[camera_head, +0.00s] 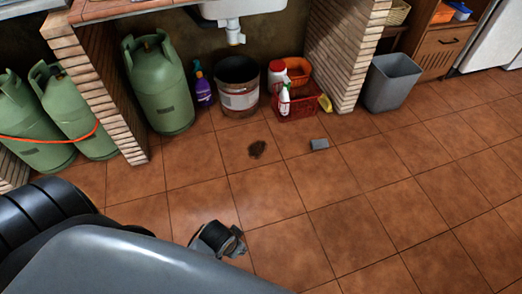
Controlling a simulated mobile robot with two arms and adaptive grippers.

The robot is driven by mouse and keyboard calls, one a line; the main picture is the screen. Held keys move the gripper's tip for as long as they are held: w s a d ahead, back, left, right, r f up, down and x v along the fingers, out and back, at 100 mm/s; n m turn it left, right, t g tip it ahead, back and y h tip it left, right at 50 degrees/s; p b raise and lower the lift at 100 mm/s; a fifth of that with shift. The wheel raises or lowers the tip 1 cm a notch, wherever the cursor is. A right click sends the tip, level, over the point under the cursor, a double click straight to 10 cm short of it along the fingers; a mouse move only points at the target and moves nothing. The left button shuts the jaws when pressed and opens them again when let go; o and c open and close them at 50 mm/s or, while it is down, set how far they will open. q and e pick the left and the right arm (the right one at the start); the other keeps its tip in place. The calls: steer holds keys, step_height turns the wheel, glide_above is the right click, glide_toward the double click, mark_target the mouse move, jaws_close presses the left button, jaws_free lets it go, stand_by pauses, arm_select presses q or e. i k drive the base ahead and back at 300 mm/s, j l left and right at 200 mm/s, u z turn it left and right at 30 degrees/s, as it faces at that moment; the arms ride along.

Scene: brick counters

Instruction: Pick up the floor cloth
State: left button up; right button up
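My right gripper is not in view.
Green gas cylinders (158,85), a purple bottle (202,86), a metal bucket (238,88) and a red basket (297,103) stand under the counter between brick pillars. A grey bin (390,84) stands right of them. The floor at the right is clear.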

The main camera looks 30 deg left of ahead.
mark_target(315, 145)
steer(key=i+j+z, duration=0.5)
steer(key=i+j, duration=0.45)
